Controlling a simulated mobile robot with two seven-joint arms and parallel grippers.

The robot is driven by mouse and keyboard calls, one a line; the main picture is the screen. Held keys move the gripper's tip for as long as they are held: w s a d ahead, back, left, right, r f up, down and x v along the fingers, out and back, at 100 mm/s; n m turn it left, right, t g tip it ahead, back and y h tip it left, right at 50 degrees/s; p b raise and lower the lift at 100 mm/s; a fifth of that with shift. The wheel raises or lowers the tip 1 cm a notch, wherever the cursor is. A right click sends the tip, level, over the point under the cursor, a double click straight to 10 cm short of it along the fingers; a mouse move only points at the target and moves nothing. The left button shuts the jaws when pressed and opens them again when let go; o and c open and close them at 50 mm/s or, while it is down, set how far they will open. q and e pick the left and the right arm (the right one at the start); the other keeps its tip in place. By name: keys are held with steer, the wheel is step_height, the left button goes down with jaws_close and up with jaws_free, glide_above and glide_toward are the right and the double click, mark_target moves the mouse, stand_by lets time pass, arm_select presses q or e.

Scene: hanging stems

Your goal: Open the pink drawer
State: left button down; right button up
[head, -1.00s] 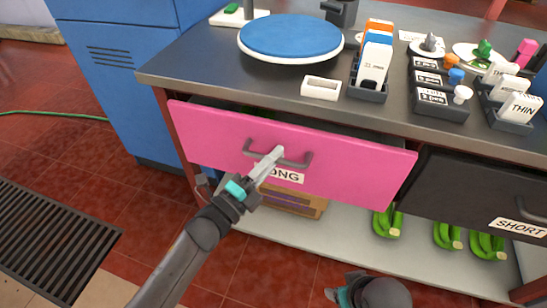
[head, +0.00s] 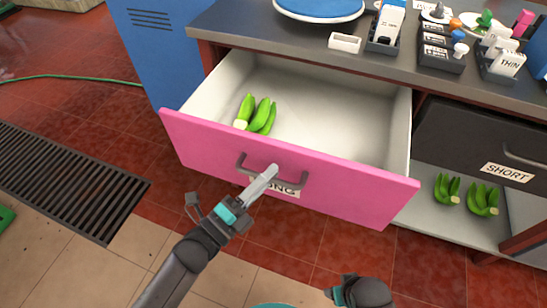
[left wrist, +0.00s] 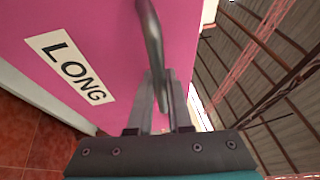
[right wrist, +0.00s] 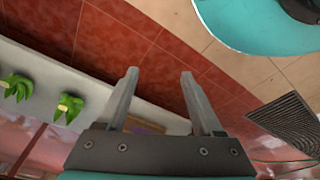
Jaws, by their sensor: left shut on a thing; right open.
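The pink drawer (head: 340,190) stands pulled well out from under the counter, and its white inside shows. A bunch of green bananas (head: 259,114) lies in it at the left. Its front bears a grey handle (head: 302,181) and a label reading LONG (left wrist: 70,68), partly hidden by my gripper in the head view. My left gripper (head: 268,176) is shut on the handle; the left wrist view shows the bar between its fingers (left wrist: 160,100). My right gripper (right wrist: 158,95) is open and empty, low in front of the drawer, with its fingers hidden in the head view.
A closed dark drawer labelled SHORT (head: 507,172) is to the right. Green bunches (head: 447,189) lie on the lower shelf. The counter (head: 240,22) holds a blue round disc (head: 320,5) and several label holders. A blue cabinet (head: 160,60) and floor grate (head: 60,175) are at left.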

arm_select(q)
steer(key=shift+s+a, duration=0.25)
steer(key=shift+s, duration=0.45)
steer(key=shift+s+a, duration=0.2)
steer(key=shift+s, duration=0.5)
arm_select(e)
steer(key=shift+s+d+f, duration=0.15)
steer(key=shift+s+f, duration=0.25)
steer(key=shift+f, duration=0.3)
arm_select(q)
steer(key=c, duration=0.8)
jaws_free()
steer(key=shift+c, duration=0.2)
steer(key=shift+s+a, duration=0.15)
steer(key=p+v, duration=0.2)
steer(key=v, duration=1.3)
arm_select(e)
steer(key=f, duration=0.1)
steer(key=s+d+f, duration=0.1)
steer(key=shift+s+d+f, duration=0.15)
steer(key=shift+s+f, duration=0.1)
steer(key=shift+f, duration=0.1)
